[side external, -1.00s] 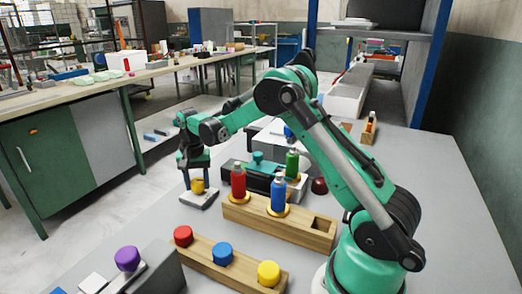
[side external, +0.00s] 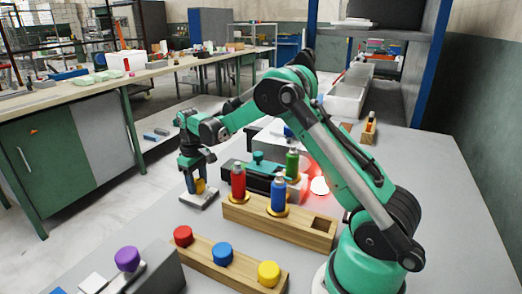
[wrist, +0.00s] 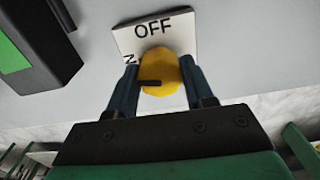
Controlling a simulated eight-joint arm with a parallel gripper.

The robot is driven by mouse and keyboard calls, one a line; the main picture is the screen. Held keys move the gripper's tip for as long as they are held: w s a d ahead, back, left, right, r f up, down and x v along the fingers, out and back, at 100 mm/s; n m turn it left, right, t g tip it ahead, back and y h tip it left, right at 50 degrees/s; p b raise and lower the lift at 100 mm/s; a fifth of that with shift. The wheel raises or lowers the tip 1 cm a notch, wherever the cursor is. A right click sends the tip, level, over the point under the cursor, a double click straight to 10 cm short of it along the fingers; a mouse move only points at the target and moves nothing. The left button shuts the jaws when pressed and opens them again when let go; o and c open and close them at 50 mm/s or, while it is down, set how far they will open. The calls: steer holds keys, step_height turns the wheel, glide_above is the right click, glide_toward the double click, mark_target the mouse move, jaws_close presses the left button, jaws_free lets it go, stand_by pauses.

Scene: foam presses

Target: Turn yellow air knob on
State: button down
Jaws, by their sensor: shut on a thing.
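The yellow air knob (wrist: 161,68) sits on a white plate (wrist: 183,35) in the wrist view. A dark pointer bar on the knob points left in that view. "OFF" is printed above the knob, and an "N" shows at its left, partly hidden. My gripper (wrist: 160,88) is shut on the knob, with one dark finger on each side. In the side view my gripper (side external: 198,186) points down over the white plate (side external: 199,201), and the yellow knob (side external: 200,187) shows between its fingers.
A red lamp (side external: 320,186) glows brightly. A wooden block (side external: 300,232) holding red and blue bottles stands right of the plate, near a dark press (side external: 232,177) and a green bottle (side external: 292,163). Red, blue and yellow knobs sit on a wooden strip (side external: 203,258) in front.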

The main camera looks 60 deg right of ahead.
mark_target(197, 180)
steer(key=shift+n, duration=1.2)
steer(key=shift+c, duration=1.7)
jaws_free()
steer(key=shift+r, duration=2.8)
